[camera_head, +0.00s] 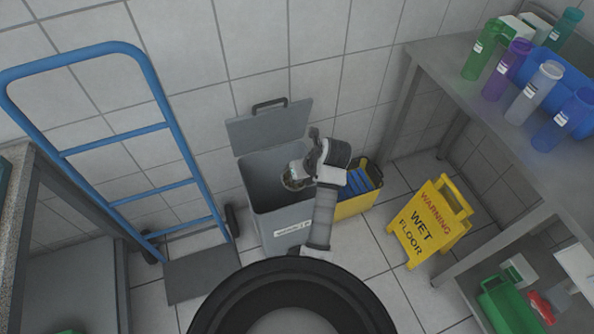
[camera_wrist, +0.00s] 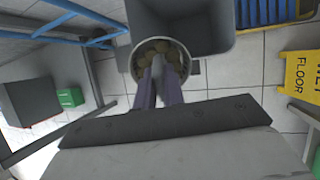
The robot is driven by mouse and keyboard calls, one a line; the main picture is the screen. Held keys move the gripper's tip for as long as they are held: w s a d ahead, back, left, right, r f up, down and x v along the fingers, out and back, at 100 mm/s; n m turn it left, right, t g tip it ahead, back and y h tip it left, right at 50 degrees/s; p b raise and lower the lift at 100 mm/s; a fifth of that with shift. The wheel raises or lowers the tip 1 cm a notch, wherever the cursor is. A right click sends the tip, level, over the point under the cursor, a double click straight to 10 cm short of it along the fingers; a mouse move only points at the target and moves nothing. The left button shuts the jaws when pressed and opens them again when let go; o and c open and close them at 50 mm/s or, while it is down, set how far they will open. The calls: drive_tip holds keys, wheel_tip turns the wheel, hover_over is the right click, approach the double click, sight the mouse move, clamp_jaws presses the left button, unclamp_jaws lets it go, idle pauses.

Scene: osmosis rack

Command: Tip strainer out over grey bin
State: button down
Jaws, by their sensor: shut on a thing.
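The grey bin (camera_head: 284,222) stands on the floor against the tiled wall, with its lid (camera_head: 270,128) swung up and open. My gripper (camera_head: 303,172) is over the bin's opening, shut on the strainer (camera_head: 291,183), a small round metal vessel. In the wrist view my gripper's fingers (camera_wrist: 158,72) reach onto the strainer (camera_wrist: 136,58), and several brownish lumps (camera_wrist: 150,47) show inside it. The bin (camera_wrist: 212,45) shows behind the strainer there. My gripper hides part of the strainer, and its exact tilt is hard to tell.
A yellow bin (camera_head: 352,208) with blue contents stands right of the grey bin. A yellow wet-floor sign (camera_head: 431,222) stands further right. A blue hand truck (camera_head: 150,128) leans at left. A steel table (camera_head: 500,110) with several bottles is at right.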

drive_tip(key=shift+w+d+f+t+y, duration=0.1)
drive_tip(key=shift+w+f+t+y, duration=0.15)
drive_tip(key=shift+f+y, duration=0.2)
drive_tip(key=w+f+t+y+b, duration=0.6)
drive_tip(key=f+t+y+b, duration=0.3)
drive_tip(key=b, duration=1.4)
wheel_tip(320, 180, down, 2)
drive_tip(key=shift+w+a+f+t+y, duration=0.1)
drive_tip(key=shift+w+a+t+y, duration=0.25)
drive_tip(key=shift+a+y, duration=0.15)
drive_tip(key=shift+y+b, duration=0.25)
drive_tip(key=shift+b, duration=0.05)
